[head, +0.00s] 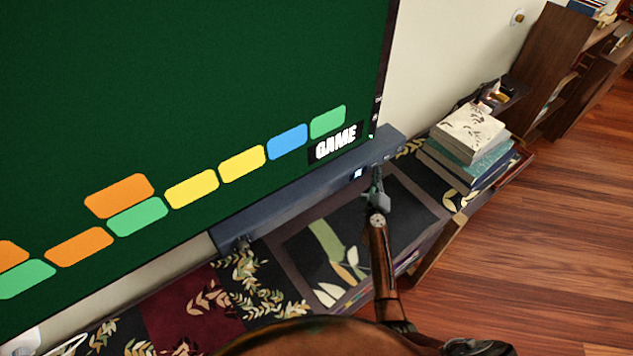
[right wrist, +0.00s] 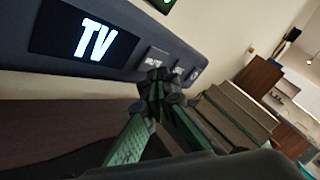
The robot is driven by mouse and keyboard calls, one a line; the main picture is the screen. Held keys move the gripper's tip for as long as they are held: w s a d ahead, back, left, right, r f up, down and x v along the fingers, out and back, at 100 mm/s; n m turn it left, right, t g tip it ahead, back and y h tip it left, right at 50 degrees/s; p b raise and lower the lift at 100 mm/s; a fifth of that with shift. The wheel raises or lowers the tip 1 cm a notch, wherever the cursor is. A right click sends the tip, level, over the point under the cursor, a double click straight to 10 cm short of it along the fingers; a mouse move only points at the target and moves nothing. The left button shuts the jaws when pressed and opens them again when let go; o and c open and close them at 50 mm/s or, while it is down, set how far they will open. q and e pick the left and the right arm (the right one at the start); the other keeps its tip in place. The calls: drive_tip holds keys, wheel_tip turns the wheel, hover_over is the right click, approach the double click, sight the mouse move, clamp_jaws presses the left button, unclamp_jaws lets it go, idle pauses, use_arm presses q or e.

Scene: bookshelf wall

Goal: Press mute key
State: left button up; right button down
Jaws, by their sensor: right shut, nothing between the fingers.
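A long grey-blue bar (head: 290,195) runs below the big green screen. In the right wrist view the bar (right wrist: 190,45) carries a lit "TV" display (right wrist: 97,42) and, to its right, a row of small grey keys. The nearest key (right wrist: 157,57) is just above my fingertips; its lettering is too small to read surely, so I cannot tell which key is mute. My right gripper (right wrist: 158,85) is shut and empty, its tips close to the bar's lower edge; contact cannot be told. In the head view the right gripper (head: 377,183) covers part of the bar's right end. My left gripper is not in view.
A low patterned cabinet (head: 345,245) stands beneath the bar. A stack of books (head: 470,150) sits right of the bar. Wooden floor (head: 540,240) is clear at the right.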

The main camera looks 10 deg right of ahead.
drive_tip(key=shift+s, duration=0.15)
drive_tip(key=s+d+p, duration=0.1)
drive_tip(key=s+d, duration=0.1)
drive_tip(key=s, duration=0.3)
drive_tip(key=shift+s+d+p, duration=0.2)
drive_tip(key=shift+s+p, duration=0.05)
drive_tip(key=shift+p, duration=0.05)
idle(0.7)
